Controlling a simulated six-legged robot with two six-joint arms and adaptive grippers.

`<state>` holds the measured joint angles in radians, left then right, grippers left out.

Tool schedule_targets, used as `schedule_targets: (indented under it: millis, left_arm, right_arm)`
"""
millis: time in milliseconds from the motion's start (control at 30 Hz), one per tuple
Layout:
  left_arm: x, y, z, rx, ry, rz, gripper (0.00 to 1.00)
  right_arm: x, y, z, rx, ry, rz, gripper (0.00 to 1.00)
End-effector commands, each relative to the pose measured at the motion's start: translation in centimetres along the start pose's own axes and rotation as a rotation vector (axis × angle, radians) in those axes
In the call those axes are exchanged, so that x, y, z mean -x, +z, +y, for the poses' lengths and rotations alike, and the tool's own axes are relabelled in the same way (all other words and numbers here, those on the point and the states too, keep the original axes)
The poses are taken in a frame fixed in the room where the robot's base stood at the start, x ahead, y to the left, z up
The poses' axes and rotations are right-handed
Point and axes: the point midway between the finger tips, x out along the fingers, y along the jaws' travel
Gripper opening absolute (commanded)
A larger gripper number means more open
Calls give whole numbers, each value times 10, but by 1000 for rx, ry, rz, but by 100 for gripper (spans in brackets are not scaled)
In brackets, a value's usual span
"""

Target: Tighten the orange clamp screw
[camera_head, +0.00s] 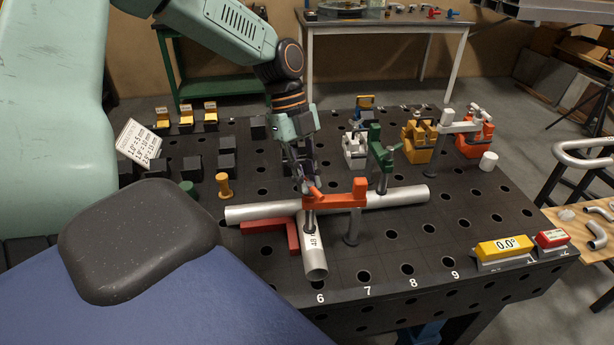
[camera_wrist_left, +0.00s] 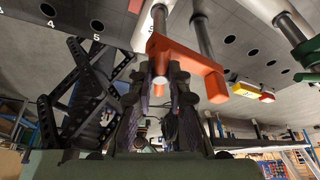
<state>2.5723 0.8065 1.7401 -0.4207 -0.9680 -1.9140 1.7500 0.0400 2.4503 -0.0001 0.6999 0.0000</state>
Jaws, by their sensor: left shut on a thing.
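The orange clamp (camera_head: 340,201) stands on the black perforated table, on a grey post. Its arm reaches left over the short grey pipe (camera_head: 313,255) and meets my left gripper. My left gripper (camera_head: 306,186) points down at the arm's left end and is shut on the clamp screw, most of which the fingers hide. In the left wrist view, the fingers (camera_wrist_left: 166,86) close around the screw beside the orange clamp arm (camera_wrist_left: 190,62). The short pipe meets the long grey pipe (camera_head: 390,198). My right gripper is not in view.
A green clamp (camera_head: 380,158) stands close behind the orange one. White (camera_head: 354,148) and yellow (camera_head: 418,142) clamps stand farther back. A red square (camera_head: 265,227) lies by the pipes. A yellow angle display (camera_head: 505,247) reads 0.0° at the front right.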

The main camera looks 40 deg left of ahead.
Motion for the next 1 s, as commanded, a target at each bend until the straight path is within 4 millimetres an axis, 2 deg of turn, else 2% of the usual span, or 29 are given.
schedule_targets:
  millis: [167, 367, 1000]
  left_arm:
    - [-2, -1, 1, 6, -1, 5, 0]
    - [-1, -3, 2, 51, -16, 8, 0]
    - [1, -5, 6, 415, -163, 7, 0]
  right_arm:
    - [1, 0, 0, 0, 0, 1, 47]
    - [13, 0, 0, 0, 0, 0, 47]
    - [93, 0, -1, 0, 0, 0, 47]
